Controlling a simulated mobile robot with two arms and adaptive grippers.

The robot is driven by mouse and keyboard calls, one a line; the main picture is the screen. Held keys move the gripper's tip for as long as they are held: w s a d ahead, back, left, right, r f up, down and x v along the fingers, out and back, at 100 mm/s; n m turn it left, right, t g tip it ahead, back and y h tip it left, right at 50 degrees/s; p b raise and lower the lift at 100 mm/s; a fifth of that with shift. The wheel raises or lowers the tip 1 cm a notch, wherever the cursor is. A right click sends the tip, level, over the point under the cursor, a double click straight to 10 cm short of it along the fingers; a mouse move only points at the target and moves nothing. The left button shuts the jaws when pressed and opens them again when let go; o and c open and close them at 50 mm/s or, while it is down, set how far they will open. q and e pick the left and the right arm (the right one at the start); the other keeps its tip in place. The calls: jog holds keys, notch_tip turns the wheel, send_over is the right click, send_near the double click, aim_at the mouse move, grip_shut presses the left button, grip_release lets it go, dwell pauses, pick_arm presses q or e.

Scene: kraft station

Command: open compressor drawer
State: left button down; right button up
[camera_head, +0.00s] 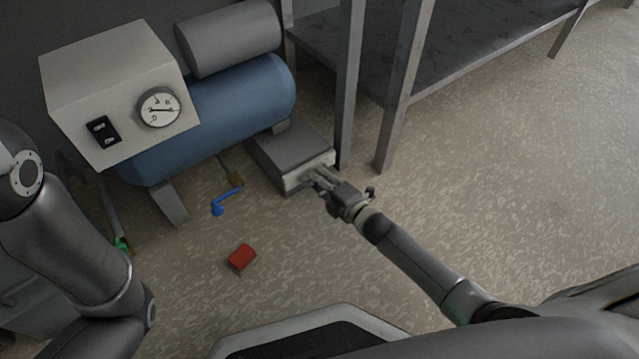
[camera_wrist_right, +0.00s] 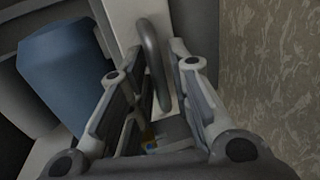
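The compressor has a blue tank (camera_head: 235,105) and stands at the upper left of the head view. Its drawer is in a low grey box at the tank's right end, with a pale front (camera_head: 292,181). The drawer looks shut. My right gripper (camera_head: 312,173) is at this front and covers part of it. In the right wrist view the grey bar handle (camera_wrist_right: 152,60) stands between the fingers of my right gripper (camera_wrist_right: 162,62). The fingers are apart, one on each side; contact is unclear. My left arm shows at the left, but its gripper is out of view.
A white control box (camera_head: 110,85) with a gauge (camera_head: 159,107) sits beside the tank. A blue valve lever (camera_head: 226,199) and a red block (camera_head: 242,258) are left of my right gripper. Metal shelf legs (camera_head: 402,90) stand close behind it. The floor to the right is clear.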

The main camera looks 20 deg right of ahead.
jog(key=shift+w+a, duration=0.1)
jog(key=shift+w, duration=0.2)
jog(key=shift+c, duration=0.3)
grip_shut()
jog(key=f+p+v, duration=0.1)
jog(key=p+v, duration=0.1)
jog(key=v, duration=0.2)
jog(key=p+v, duration=0.2)
jog(key=v, duration=0.2)
jog(key=f+p+v, duration=0.1)
jog(key=p+v, duration=0.1)
jog(key=v, duration=0.2)
jog(key=shift+s+f, duration=0.25)
jog(key=shift+s, duration=0.3)
jog(key=shift+s+d, duration=0.2)
jog(key=shift+s, duration=0.1)
jog(key=shift+s+f, duration=0.1)
